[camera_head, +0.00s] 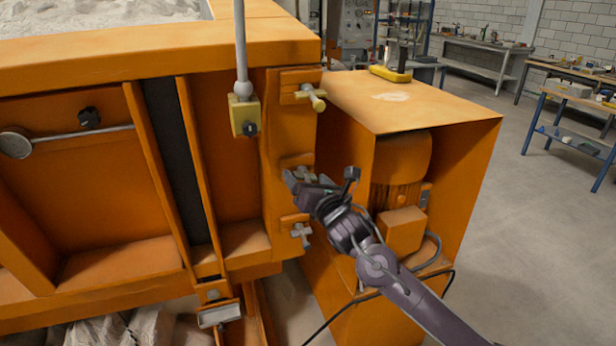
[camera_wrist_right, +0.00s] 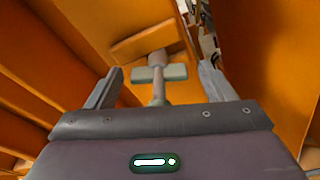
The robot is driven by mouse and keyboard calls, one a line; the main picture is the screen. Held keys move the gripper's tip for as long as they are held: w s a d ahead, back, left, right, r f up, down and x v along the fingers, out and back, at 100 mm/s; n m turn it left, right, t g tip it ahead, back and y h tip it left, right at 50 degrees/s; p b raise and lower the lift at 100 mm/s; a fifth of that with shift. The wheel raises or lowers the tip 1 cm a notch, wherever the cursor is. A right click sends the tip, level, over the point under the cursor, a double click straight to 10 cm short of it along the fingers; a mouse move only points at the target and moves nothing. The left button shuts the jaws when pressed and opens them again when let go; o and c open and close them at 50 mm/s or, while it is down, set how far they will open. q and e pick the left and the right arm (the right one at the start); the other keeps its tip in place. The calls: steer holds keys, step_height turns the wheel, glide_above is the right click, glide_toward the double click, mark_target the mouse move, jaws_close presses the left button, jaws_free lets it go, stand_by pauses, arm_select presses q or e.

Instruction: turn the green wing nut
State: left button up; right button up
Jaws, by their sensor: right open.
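A pale grey-green wing nut (camera_wrist_right: 174,72) sits on a threaded stud at an orange bracket in the right wrist view. In the head view it appears to be the middle wing nut (camera_head: 304,173) of three on the orange bed's side edge, partly hidden by my gripper. My right gripper (camera_head: 305,186) is open, its fingers pointing at this nut. In the wrist view the nut lies between the two finger lines, with a gap on each side; contact cannot be told. My left gripper is out of view.
A yellowish wing nut (camera_head: 313,98) is above and a grey one (camera_head: 301,234) below. A grey rod with a yellow block (camera_head: 243,114) stands to the left. An orange motor housing (camera_head: 440,105) stands close on the right. Open floor (camera_head: 500,230) lies beyond it.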

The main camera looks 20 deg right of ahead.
steer(key=c, duration=1)
